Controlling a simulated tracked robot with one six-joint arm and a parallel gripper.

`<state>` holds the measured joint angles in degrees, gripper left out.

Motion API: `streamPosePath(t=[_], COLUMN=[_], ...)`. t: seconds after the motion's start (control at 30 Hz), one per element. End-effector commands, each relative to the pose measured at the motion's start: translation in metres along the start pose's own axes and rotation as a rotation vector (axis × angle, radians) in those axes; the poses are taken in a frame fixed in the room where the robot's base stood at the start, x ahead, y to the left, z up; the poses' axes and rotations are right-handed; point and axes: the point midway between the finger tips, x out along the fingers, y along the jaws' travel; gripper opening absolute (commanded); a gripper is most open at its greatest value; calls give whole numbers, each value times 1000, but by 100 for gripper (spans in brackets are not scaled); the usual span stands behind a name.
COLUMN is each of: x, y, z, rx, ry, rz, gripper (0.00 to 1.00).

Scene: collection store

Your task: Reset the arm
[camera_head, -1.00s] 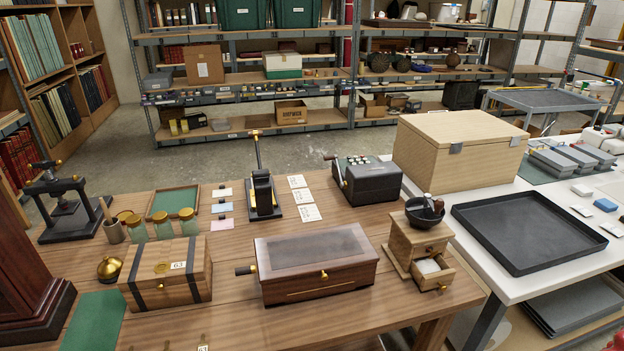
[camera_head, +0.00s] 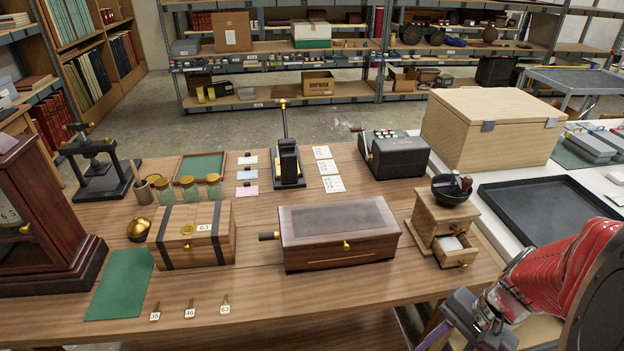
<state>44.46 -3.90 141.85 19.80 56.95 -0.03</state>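My red arm (camera_head: 555,270) reaches in from the lower right corner. Its lower end, with a silver joint (camera_head: 495,307) and a grey block, is in front of the table's right end, near the small wooden mill (camera_head: 432,232) with the open drawer. The arm's end runs to the bottom edge of the picture. I cannot make out the fingertips or whether anything is held.
The wooden table holds a crank-handled box (camera_head: 335,250), a banded chest (camera_head: 205,252), a clock (camera_head: 35,235), a press (camera_head: 95,175) and numbered tags (camera_head: 190,312). A black tray (camera_head: 545,210) lies right, behind my arm. The table's front strip is mostly clear.

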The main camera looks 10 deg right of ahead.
Motion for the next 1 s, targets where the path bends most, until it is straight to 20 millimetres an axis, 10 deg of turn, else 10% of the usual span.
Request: streamPosePath(t=[0.57, 1.0], x=[-68, -110], y=[-63, -124], z=[27, 97], rx=[-585, -955], ry=[367, 571], rz=[198, 144], gripper=[33, 33])
